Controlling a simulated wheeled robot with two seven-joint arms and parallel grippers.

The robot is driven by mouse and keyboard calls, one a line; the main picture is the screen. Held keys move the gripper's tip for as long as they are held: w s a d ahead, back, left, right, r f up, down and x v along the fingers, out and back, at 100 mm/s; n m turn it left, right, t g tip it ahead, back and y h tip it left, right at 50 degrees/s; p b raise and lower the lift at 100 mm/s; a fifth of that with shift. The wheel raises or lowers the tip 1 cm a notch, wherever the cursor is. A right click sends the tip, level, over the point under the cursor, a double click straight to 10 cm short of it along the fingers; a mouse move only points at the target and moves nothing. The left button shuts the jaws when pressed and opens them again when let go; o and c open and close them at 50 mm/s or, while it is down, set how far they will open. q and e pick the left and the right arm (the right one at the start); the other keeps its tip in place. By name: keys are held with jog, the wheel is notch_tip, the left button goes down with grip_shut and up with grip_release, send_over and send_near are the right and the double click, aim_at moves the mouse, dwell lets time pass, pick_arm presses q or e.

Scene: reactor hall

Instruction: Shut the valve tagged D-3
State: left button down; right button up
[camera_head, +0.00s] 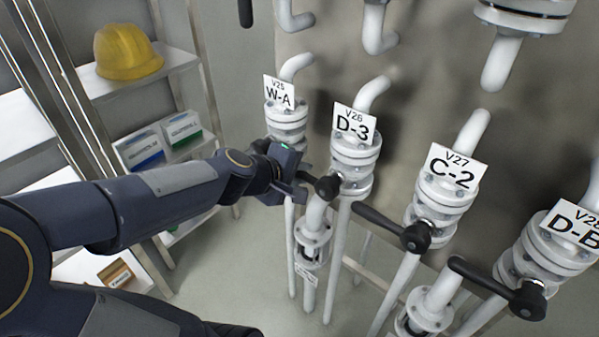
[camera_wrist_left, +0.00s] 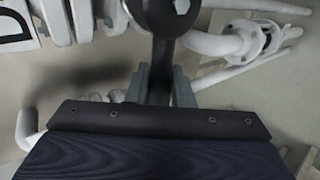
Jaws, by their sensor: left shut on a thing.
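The D-3 valve (camera_head: 356,150) is a white flanged valve with a tag (camera_head: 354,123) reading V26 D-3. Its black lever handle (camera_head: 328,187) points left from the valve, across the pipe. My left gripper (camera_head: 298,178) is shut on the outer part of this lever. In the left wrist view the dark lever (camera_wrist_left: 160,60) runs down between the two grey fingers of my left gripper (camera_wrist_left: 160,88), with its hub and bolt at the top. Part of the lever is hidden by the gripper. My right gripper is not in view.
Valve W-A (camera_head: 285,118) stands close to the left, behind my gripper. Valve C-2 (camera_head: 440,190) and its black lever (camera_head: 393,228) are to the right, with another valve (camera_head: 548,250) beyond. A shelf with a yellow helmet (camera_head: 127,52) and boxes stands left.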

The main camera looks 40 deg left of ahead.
pick_arm(q)
jog(key=shift+a+r, duration=0.1)
jog(key=shift+r, duration=0.1)
jog(key=c, duration=1.5)
grip_release()
jog(key=shift+o, duration=0.9)
jog(key=shift+f, duration=0.15)
jog(key=p+v, duration=0.3)
jog(key=v, duration=0.4)
jog(key=shift+s+r, duration=0.25)
jog(key=shift+s, duration=0.1)
